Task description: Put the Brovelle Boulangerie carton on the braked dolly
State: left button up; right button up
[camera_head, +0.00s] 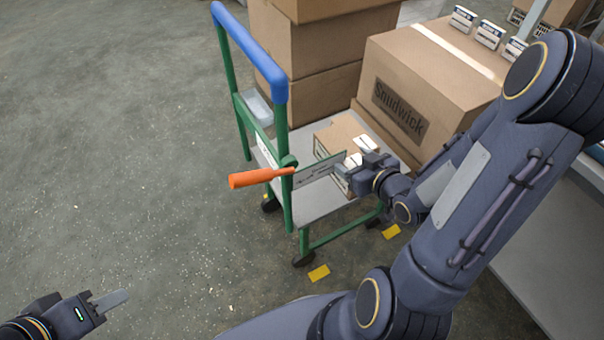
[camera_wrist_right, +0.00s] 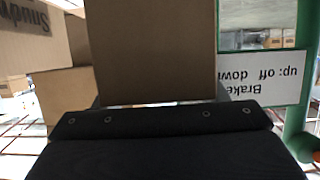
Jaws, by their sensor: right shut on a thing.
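A green-framed dolly (camera_head: 318,201) with a blue handle and grey deck stands at centre. Its orange brake lever (camera_head: 258,177) sticks out to the left, nearly level; a brake sign (camera_wrist_right: 262,78), partly cut off, shows in the right wrist view. My right gripper (camera_head: 362,166) is shut on a small brown carton (camera_head: 338,136) with white labels, over the deck; its plain face (camera_wrist_right: 155,50) fills the middle of the wrist view. I cannot read its name or tell whether it touches the deck.
A large Snudwick carton (camera_head: 400,98) with small boxes on top stands right of the dolly, by my right arm. Stacked brown cartons (camera_head: 310,45) stand behind. Yellow floor marks (camera_head: 318,273) lie around the dolly. The floor at left is clear.

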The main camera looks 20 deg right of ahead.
jog(key=x, duration=0.3)
jog(key=b+x, duration=0.1)
jog(key=x, duration=0.2)
jog(key=b+x, duration=0.1)
jog(key=x, duration=0.2)
jog(key=shift+w+d+f, duration=0.2)
jog(key=shift+f, duration=0.2)
jog(key=shift+w+d+f+b, duration=0.1)
jog(key=shift+w+f+b, duration=0.7)
jog(key=shift+f, duration=0.65)
jog(key=shift+w+f+b, duration=0.65)
jog(key=shift+w+f, duration=0.25)
jog(key=shift+f, duration=0.55)
jog(key=shift+w+f+b, duration=0.75)
jog(key=shift+w+f, duration=0.1)
jog(key=shift+f, duration=0.6)
jog(key=shift+f, duration=0.15)
jog(key=o, duration=0.7)
jog(key=shift+f, duration=0.1)
jog(key=o, duration=0.5)
